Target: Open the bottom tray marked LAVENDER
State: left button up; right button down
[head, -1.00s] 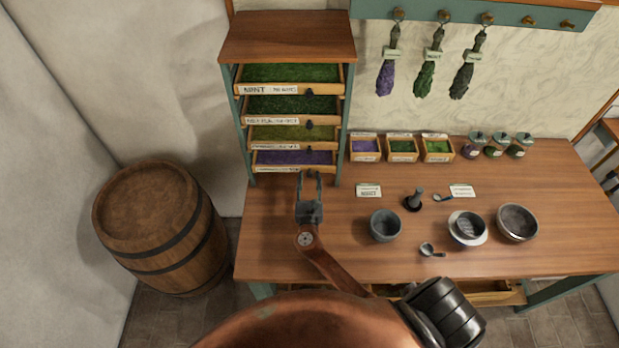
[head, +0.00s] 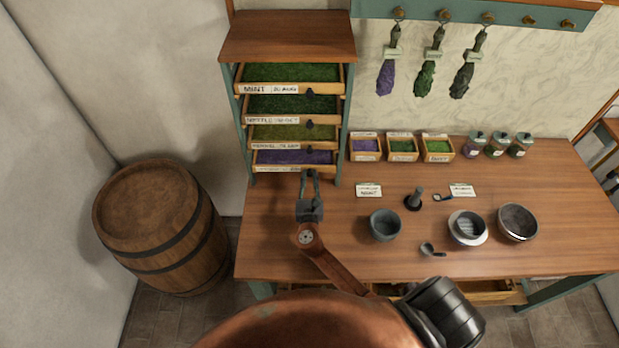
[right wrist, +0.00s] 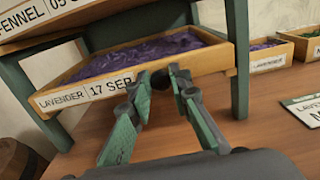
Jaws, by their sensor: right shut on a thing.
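The bottom tray marked LAVENDER (head: 262,169) is the lowest tray of the wooden rack and holds purple dried matter. In the right wrist view the tray (right wrist: 210,64) carries a label reading "LAVENDER 17 SEP". My right gripper (head: 309,175) is in front of this tray. My left gripper is not in view.
Trays of green herbs (head: 290,104) sit above, all slanted. Small herb boxes (head: 403,148) stand right of the rack. A mortar (head: 385,225), bowls and label cards are farther right. The tabletop (head: 270,225) before the rack is clear. A barrel (head: 160,230) stands at left.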

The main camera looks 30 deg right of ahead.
dwell(0.3)
jog(key=shift+s+a, duration=0.2)
jog(key=shift+s, duration=0.1)
jog(key=p+v, duration=0.2)
jog(key=v, duration=1.5)
jog(key=shift+s, duration=0.25)
jog(key=c, duration=1.8)
grip_release()
